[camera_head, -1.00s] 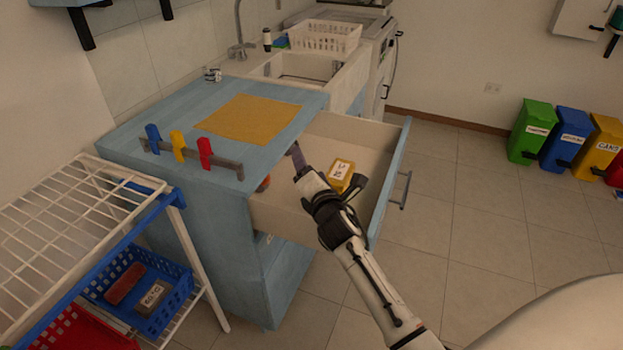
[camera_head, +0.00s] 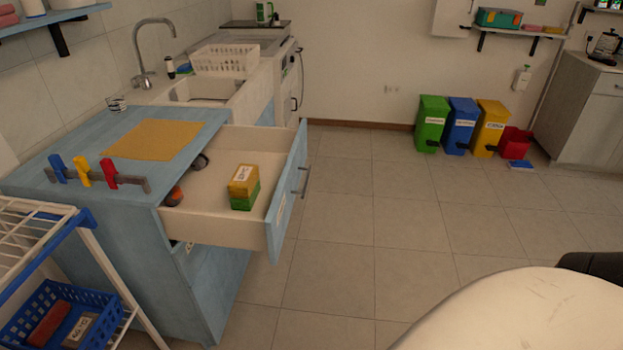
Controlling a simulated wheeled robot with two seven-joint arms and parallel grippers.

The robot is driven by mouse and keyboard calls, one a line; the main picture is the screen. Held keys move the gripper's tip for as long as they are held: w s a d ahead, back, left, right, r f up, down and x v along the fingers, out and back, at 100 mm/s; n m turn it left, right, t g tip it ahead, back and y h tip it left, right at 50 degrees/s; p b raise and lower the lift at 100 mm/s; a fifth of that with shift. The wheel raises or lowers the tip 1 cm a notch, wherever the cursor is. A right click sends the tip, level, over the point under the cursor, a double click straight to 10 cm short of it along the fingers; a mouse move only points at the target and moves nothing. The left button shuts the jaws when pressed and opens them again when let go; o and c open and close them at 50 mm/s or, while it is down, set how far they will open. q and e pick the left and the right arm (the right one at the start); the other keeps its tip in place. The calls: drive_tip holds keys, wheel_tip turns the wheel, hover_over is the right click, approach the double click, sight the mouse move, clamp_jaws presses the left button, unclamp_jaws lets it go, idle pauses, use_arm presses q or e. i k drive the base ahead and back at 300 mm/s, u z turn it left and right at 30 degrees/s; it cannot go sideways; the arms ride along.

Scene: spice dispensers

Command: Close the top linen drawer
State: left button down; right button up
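The top drawer (camera_head: 215,232) of the blue cabinet (camera_head: 120,235) stands pulled out to the right. Its blue front panel (camera_head: 283,212) carries a metal handle (camera_head: 305,180). Inside the drawer are a yellow and green box (camera_head: 243,188) with a white label, an orange round thing (camera_head: 174,196) near the cabinet side, and a dark item at the back, partly hidden by the countertop. Neither of my grippers shows. A white part of my own body fills the bottom right, with a dark part behind it at the right edge. Nothing of mine touches the drawer.
On the cabinet top lie a yellow cloth (camera_head: 152,139) and a rack with blue, yellow and red clips (camera_head: 98,176). A white wire rack (camera_head: 28,232) with a blue basket (camera_head: 62,318) stands at the left. Coloured bins (camera_head: 460,125) stand by the far wall. The tiled floor right of the drawer is free.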

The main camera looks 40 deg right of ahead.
sight(205, 215)
drive_tip(key=z, duration=1.45)
drive_tip(key=i, duration=0.45)
drive_tip(key=z, duration=0.3)
drive_tip(key=k, duration=0.65)
drive_tip(key=z, duration=0.6)
drive_tip(key=i, duration=0.95)
drive_tip(key=u, duration=1.1)
drive_tip(key=i, duration=0.65)
drive_tip(key=u, duration=0.7)
